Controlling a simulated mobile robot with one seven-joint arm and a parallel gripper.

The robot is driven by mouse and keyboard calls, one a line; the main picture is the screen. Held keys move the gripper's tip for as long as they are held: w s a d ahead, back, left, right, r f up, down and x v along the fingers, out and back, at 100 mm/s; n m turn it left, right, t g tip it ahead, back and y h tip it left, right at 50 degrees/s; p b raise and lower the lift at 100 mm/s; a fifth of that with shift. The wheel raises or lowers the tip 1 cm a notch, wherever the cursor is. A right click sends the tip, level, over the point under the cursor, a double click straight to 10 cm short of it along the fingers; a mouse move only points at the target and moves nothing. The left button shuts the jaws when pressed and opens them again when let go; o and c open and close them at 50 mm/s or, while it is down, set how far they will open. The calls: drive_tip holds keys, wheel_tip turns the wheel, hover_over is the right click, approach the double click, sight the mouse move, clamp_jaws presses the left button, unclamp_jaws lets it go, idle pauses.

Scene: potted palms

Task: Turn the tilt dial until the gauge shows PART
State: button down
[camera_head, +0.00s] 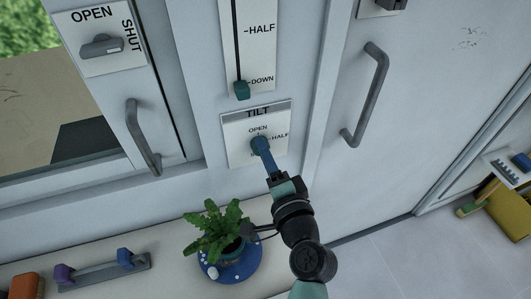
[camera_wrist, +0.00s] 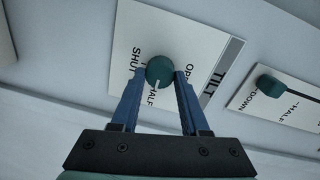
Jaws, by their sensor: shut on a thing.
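The tilt dial (camera_wrist: 160,70) is a round green knob on a white plate (camera_head: 241,154) headed TILT. The plate carries the words OPEN, HALF and SHUT. My gripper (camera_head: 264,147) is shut on the dial, with one blue finger on each side of it in the wrist view. A short white mark on the dial points toward HALF in the wrist view. In the head view the fingers hide most of the dial and the SHUT label. I see no gauge that reads PART in either view.
Above is a slider with a green knob (camera_head: 241,90) at DOWN. An OPEN/SHUT handle plate (camera_head: 88,65) is at upper left. Door handles (camera_head: 142,138) and (camera_head: 367,95) flank the dial. A potted plant (camera_head: 217,228) stands below, left of my arm.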

drive_tip(key=shift+c, duration=2)
unclamp_jaws()
drive_tip(key=b+v, duration=0.2)
drive_tip(key=v, duration=1.1)
